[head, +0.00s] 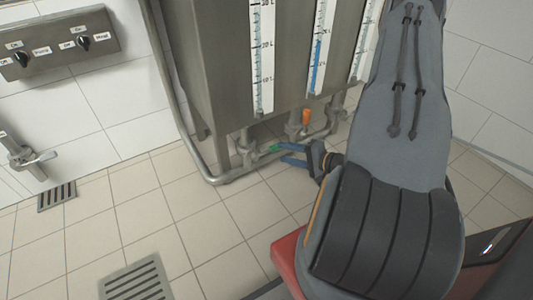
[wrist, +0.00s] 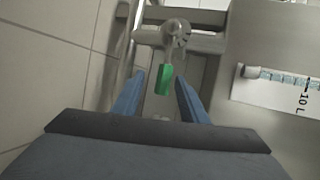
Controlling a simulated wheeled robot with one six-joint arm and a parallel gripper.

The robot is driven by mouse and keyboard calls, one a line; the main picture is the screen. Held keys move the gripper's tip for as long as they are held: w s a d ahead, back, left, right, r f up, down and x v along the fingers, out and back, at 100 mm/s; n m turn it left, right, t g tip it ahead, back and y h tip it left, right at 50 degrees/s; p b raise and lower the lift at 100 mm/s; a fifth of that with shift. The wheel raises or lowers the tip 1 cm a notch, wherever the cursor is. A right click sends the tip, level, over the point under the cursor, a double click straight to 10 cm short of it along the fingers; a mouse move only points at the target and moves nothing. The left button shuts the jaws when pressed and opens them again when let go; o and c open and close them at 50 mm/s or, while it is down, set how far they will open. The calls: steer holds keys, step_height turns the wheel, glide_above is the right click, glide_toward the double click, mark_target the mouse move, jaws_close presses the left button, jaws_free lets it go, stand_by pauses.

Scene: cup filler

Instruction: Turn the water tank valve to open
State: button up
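The steel water tank (head: 218,70) stands at the back with valves on pipes beneath it. One valve has a green handle (head: 274,148), which also shows in the wrist view (wrist: 164,80); another has an orange handle (head: 306,117). My gripper (head: 281,154) is open, its blue fingers reaching towards the green handle from the right in the head view. In the wrist view the green handle lies between the two fingertips, with gaps on both sides. I cannot tell whether the fingers are deep enough to reach around it.
A control panel with knobs (head: 60,44) is on the wall at the left. A metal fitting (head: 28,158) sits on the left wall. Pipes (head: 232,174) run along the tank's base. Floor grates (head: 135,282) lie in the tiles. The floor left of my arm is clear.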

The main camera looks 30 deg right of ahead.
mark_target(268, 151)
steer(key=w+a+f+t+b, duration=0.1)
steer(key=w+a+b, duration=0.1)
steer(key=w+b, duration=0.3)
steer(key=w, duration=0.3)
steer(key=shift+w+a+f+t+y+b, duration=0.25)
steer(key=shift+a+f+t+y+b, duration=0.05)
steer(key=shift+a+y+b, duration=0.1)
jaws_close()
